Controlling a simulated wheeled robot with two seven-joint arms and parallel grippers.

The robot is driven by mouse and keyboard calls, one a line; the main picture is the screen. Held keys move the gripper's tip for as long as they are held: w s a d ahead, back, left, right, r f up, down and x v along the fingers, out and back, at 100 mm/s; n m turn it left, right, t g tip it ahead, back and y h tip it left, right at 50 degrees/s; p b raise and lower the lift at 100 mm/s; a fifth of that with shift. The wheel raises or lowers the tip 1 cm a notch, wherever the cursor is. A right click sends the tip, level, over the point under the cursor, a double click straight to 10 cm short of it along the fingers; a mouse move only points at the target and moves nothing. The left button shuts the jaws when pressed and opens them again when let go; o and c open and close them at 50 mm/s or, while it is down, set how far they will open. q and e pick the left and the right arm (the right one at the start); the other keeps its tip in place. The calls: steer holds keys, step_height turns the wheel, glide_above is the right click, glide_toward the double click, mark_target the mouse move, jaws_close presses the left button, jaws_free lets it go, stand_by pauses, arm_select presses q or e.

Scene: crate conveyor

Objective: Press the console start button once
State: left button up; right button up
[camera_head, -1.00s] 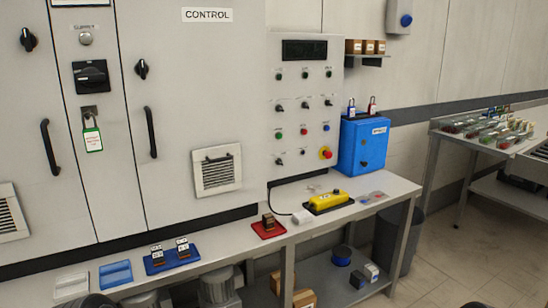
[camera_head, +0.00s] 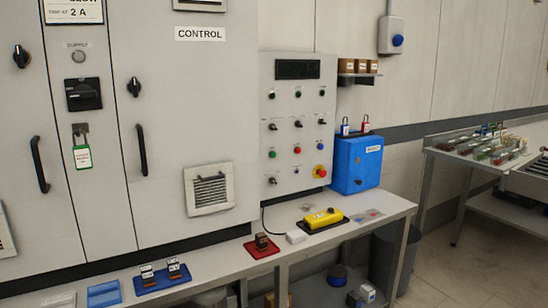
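The console panel (camera_head: 284,110) is a grey upright box on the wall with a dark display (camera_head: 298,69) at its top and rows of small knobs and buttons below. A green button (camera_head: 272,155) sits at the left of the third row, with a red button (camera_head: 297,150) and a blue button (camera_head: 320,147) to its right. More small green-topped controls sit just under the display. A red mushroom button on yellow (camera_head: 319,171) is at the lower right. The labels are too small to read, so I cannot tell which button is start. Neither gripper is in view.
A narrow bench (camera_head: 350,236) runs below the console with a yellow pendant (camera_head: 324,217), a red tray (camera_head: 262,247) and a blue tray (camera_head: 163,281). A blue lockbox (camera_head: 357,165) is right of the console. Grey cabinets (camera_head: 215,95) stand at the left.

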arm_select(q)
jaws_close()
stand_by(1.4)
